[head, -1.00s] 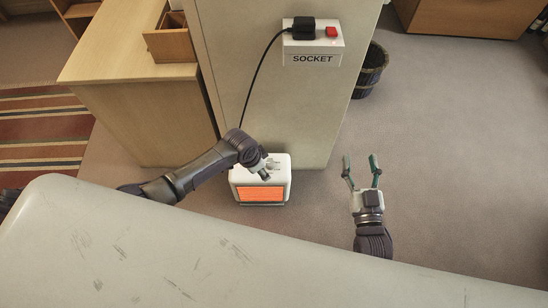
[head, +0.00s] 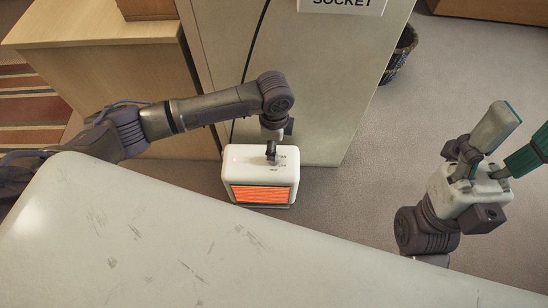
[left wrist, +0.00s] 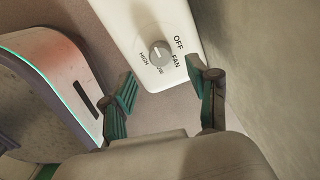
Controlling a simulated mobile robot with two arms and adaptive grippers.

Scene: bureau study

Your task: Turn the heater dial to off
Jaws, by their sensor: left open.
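The white heater (head: 240,160) stands on the floor against the beige wall panel, its front grille (head: 262,194) glowing orange. Its grey dial (left wrist: 159,54) is on the top face, with the labels OFF, FAN, LOW and HIGH around it. I cannot tell for sure which label it points at. My left gripper (head: 272,152) is over the heater's top and hides the dial in the head view. In the left wrist view its fingers (left wrist: 166,84) are open and empty, with the dial ahead of the gap between them. My right gripper (head: 515,130) is open and empty at the right.
A wooden desk (head: 95,70) stands left of the heater. A socket box (head: 340,5) is on the panel above, with a black cable (head: 253,60) running down. A dark basket (head: 399,55) is behind; carpet at right is clear.

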